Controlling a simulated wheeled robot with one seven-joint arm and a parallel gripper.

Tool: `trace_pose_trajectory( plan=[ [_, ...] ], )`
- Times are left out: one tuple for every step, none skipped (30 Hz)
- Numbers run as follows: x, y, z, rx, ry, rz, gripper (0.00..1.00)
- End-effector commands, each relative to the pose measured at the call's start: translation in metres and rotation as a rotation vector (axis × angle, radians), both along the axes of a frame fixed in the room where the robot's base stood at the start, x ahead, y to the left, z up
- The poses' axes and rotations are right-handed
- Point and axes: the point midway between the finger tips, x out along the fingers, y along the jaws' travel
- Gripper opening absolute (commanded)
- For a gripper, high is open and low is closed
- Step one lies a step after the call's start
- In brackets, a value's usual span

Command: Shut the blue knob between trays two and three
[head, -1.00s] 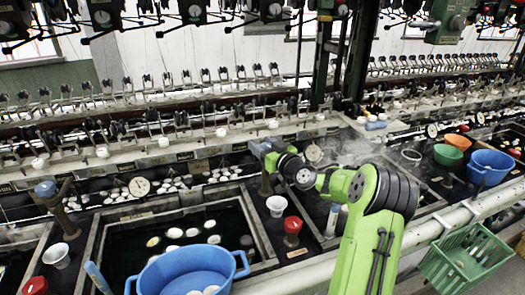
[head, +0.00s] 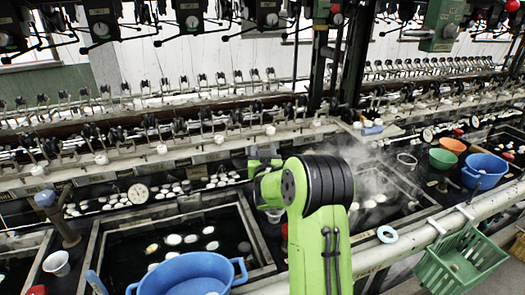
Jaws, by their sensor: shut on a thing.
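My gripper (head: 263,164) is at the far end of my green and black arm, over the divider between the middle basin (head: 97,240) and the steaming basin to its right. It is small and partly covered by my wrist. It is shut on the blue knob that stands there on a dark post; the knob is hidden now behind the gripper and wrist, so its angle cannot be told. Another blue knob (head: 45,197), on a post at the left between two basins, is in clear view.
A blue tub (head: 190,275) stands at the front of the middle basin. A white cup (head: 273,215) is close under my wrist. A green basket (head: 462,262) hangs at right.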

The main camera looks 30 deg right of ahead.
Motion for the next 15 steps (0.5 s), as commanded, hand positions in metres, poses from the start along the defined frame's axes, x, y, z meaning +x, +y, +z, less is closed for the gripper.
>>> trace_pose_trajectory(
  plan=[
    [0.0006, 0.0007, 0.0013, -0.001, -0.003, -0.003, 0.22],
    [0.0006, 0.0006, 0.0012, -0.001, -0.003, -0.004, 0.22],
    [0.0006, 0.0006, 0.0011, -0.001, -0.003, -0.006, 0.22],
    [0.0005, 0.0005, 0.001, -0.001, -0.003, -0.007, 0.22],
    [0.0005, 0.0004, 0.0009, -0.001, -0.003, -0.008, 0.22],
    [0.0005, 0.0003, 0.0008, 0.0, -0.002, -0.008, 0.22],
    [0.0005, 0.0002, 0.0007, 0.0, -0.002, -0.008, 0.22],
    [0.0005, 0.0002, 0.0007, 0.0, -0.002, -0.008, 0.22],
    [0.0004, 0.0001, 0.0006, 0.0, -0.002, -0.008, 0.22],
    [0.0004, 0.0001, 0.0006, 0.0, -0.002, -0.008, 0.22],
    [0.0004, 0.0001, 0.0005, 0.0, -0.002, -0.008, 0.22],
    [0.0004, 0.0001, 0.0005, 0.0, -0.002, -0.008, 0.22],
    [0.0004, 0.0001, 0.0004, 0.0, -0.002, -0.008, 0.22],
    [0.0004, 0.0, 0.0004, -0.001, -0.002, -0.008, 0.55],
    [0.0004, 0.0, 0.0003, -0.001, -0.002, -0.008, 0.61]
  ],
)
